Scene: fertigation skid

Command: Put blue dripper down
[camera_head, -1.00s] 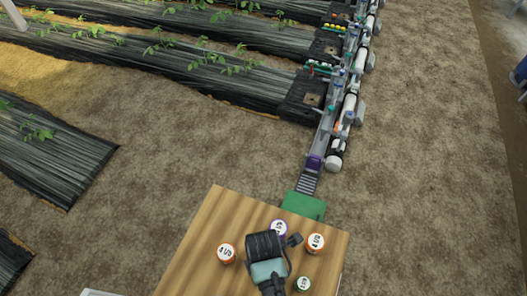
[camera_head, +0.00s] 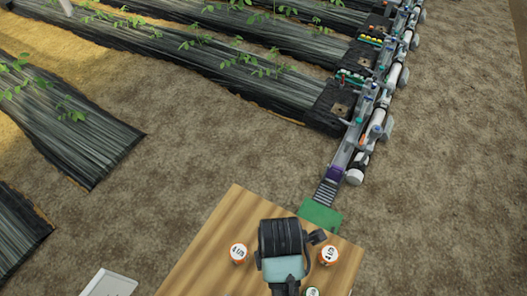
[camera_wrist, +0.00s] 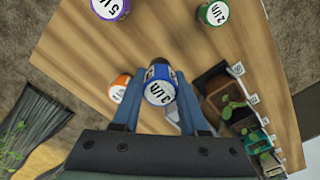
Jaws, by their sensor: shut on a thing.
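My gripper (camera_wrist: 158,88) is shut on the blue dripper (camera_wrist: 158,93), a small round piece with a blue rim and a white, marked top, in the wrist view. It is held between the two blue-grey fingers over the wooden table (camera_wrist: 75,70). Whether it touches the table cannot be told. In the head view my gripper (camera_head: 283,238) is above the table (camera_head: 205,258), and its body hides the blue dripper.
The wrist view shows a purple dripper (camera_wrist: 108,9) and several small containers (camera_wrist: 228,95). A white tray (camera_head: 108,285) lies left of the table.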

